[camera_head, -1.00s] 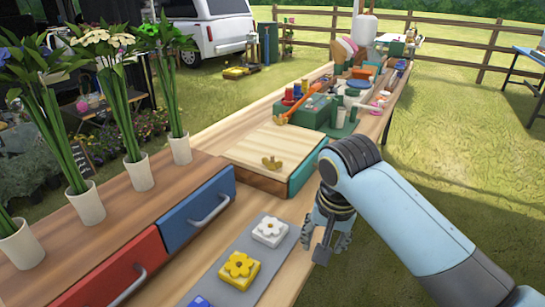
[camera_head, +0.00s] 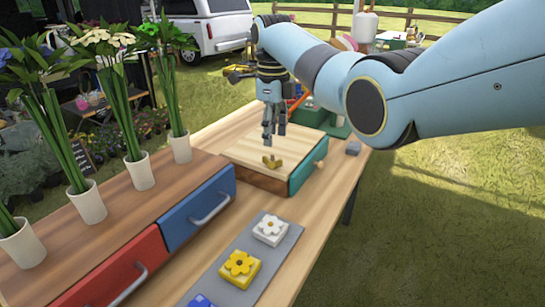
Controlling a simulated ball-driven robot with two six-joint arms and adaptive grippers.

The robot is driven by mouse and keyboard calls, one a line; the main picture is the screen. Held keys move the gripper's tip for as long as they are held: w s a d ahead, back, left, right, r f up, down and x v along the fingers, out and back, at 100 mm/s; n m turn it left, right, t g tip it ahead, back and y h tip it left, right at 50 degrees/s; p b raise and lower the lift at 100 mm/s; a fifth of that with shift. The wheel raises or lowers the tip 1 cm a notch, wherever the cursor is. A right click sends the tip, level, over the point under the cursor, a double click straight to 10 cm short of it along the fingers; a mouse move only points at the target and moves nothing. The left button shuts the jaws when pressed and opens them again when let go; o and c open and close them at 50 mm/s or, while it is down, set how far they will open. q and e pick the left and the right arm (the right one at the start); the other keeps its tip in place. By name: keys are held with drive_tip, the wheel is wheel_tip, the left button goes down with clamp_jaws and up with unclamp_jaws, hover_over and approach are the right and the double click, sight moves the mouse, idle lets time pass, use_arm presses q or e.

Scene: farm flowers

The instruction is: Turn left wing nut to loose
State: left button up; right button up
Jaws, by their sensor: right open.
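A brass-coloured wing nut (camera_head: 272,162) sits on the pale wooden top of a low box (camera_head: 245,150) on the table. It is the only wing nut I can make out. My right gripper (camera_head: 273,138) points straight down just above the wing nut, with its fingers apart and nothing seen between them. It looks clear of the nut, though the exact gap is hard to judge. My left gripper is not in view.
A teal panel (camera_head: 308,172) with a round knob forms the box's right side. Red (camera_head: 115,272) and blue (camera_head: 195,208) drawers stand nearer on the left, below flower vases. A grey mat (camera_head: 262,250) holds flower blocks.

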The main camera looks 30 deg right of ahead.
sight(272, 162)
wheel_tip(272, 162, down, 7)
drive_tip(key=shift+f+b, duration=0.1)
drive_tip(key=shift+b, duration=0.45)
clamp_jaws()
